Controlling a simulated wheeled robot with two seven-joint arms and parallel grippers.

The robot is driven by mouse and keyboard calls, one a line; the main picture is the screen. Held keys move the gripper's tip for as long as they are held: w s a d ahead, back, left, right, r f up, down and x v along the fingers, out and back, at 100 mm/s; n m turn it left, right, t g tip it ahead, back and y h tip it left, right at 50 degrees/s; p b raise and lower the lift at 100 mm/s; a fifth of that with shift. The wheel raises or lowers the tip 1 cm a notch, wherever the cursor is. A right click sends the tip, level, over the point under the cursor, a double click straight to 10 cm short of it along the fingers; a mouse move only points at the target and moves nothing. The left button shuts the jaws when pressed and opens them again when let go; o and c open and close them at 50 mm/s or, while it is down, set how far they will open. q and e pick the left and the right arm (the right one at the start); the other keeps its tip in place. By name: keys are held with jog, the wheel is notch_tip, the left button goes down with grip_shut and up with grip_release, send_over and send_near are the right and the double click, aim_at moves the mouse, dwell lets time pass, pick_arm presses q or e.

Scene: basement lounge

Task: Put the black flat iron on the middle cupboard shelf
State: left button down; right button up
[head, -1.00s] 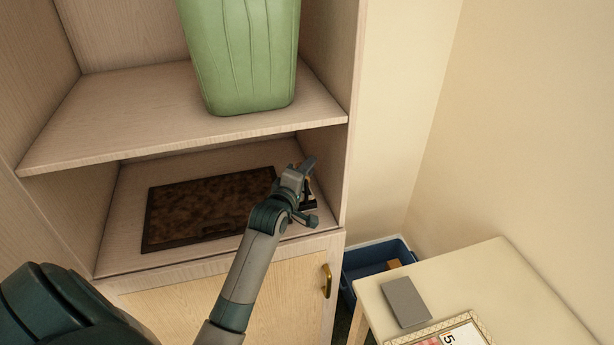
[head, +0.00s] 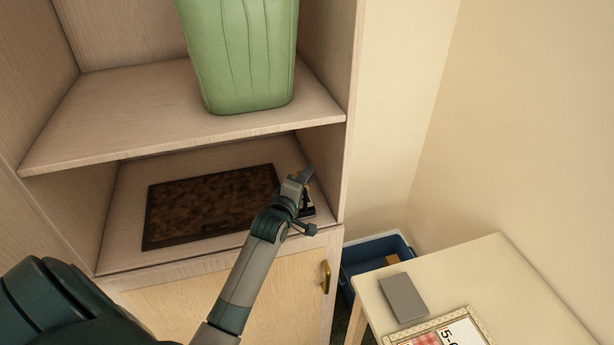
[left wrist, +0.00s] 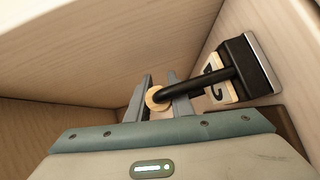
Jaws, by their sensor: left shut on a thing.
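My left gripper (head: 304,180) is inside the cupboard's lower open compartment, at its right side. In the left wrist view the gripper (left wrist: 160,92) is shut on the handle of the black flat iron (left wrist: 246,66), by a pale round collar. The iron's black body has a silvery face and a pale piece beside it. In the head view only a small dark part of the iron (head: 308,209) shows, low over the shelf board (head: 125,235); the arm hides the rest. I cannot tell whether it touches the shelf. My right gripper is not in view.
A dark brown mottled panel (head: 205,203) lies on the same shelf, left of the gripper. A green bin (head: 245,60) stands on the shelf above (head: 130,110). A cream table (head: 500,285) with a grey block (head: 403,297) and a blue crate (head: 350,262) stand at right.

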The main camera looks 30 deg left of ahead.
pick_arm(q)
jog(key=c, duration=1.6)
grip_release()
jog(key=shift+o, duration=0.2)
jog(key=shift+r, duration=0.1)
jog(key=shift+s+d, duration=0.1)
jog(key=shift+s, duration=0.45)
jog(key=b+v, duration=0.3)
jog(key=v, duration=0.8)
jog(key=shift+b, duration=0.3)
